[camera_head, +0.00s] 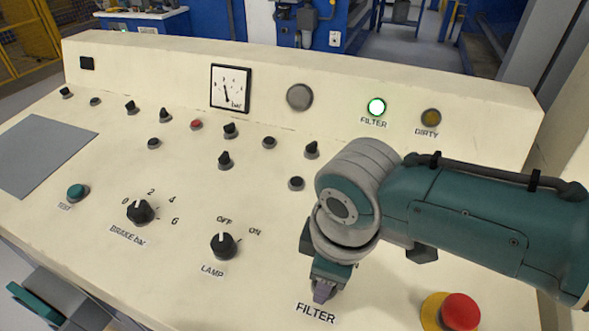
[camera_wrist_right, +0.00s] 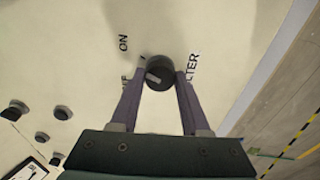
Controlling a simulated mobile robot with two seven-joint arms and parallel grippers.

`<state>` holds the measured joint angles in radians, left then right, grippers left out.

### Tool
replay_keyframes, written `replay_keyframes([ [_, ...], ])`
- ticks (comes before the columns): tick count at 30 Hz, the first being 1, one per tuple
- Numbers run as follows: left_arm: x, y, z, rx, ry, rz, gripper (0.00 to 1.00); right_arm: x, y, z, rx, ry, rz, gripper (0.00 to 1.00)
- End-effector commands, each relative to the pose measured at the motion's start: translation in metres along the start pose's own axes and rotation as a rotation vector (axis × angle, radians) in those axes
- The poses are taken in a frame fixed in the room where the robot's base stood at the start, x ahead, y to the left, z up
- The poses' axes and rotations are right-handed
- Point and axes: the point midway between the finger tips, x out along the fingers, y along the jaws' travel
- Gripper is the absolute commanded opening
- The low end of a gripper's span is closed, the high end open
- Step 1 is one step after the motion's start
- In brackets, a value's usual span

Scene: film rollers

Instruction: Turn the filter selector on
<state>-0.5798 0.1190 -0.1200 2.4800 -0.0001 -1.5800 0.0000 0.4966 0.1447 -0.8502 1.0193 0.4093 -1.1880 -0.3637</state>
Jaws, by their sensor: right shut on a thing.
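The FILTER selector is a black round knob (camera_wrist_right: 160,73) on the cream panel, between the fingertips of my right gripper (camera_wrist_right: 162,76) in the wrist view. The gripper is shut on it. A pale pointer mark shows on the left part of the knob; I cannot tell exactly which position it points at. The ON label (camera_wrist_right: 123,43) is up and left of the knob; the other position label is mostly hidden by a finger. In the head view my right gripper (camera_head: 322,291) covers the knob above the FILTER label. The FILTER lamp (camera_head: 376,106) is lit green-white.
The LAMP selector (camera_head: 223,245) and BRAKE bar knob (camera_head: 140,212) stand to the left. A red emergency button (camera_head: 461,310) on a yellow base is to the right, near my forearm. The DIRTY lamp (camera_head: 431,117) looks dull amber. A pressure gauge (camera_head: 230,88) is on the raised back.

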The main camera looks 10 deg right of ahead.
Motion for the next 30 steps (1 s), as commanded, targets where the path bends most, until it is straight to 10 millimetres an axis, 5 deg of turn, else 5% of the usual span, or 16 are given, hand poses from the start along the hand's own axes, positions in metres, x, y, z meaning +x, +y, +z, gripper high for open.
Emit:
replay_keyframes([
  [23, -0.0061, -0.0002, -0.0017, 0.0, 0.0, 0.0, 0.5, -0.0004, -0.0004, -0.0011, 0.115, 0.002, 0.008, 0.0],
  [24, -0.0061, -0.0005, -0.0017, 0.001, -0.001, -0.001, 0.5, -0.0004, -0.0003, -0.0011, 0.115, 0.002, 0.008, 0.47],
  [30, -0.006, -0.0016, -0.0014, 0.005, -0.001, -0.004, 0.5, -0.0003, -0.0002, -0.0008, 0.113, 0.002, 0.009, 0.7],
])
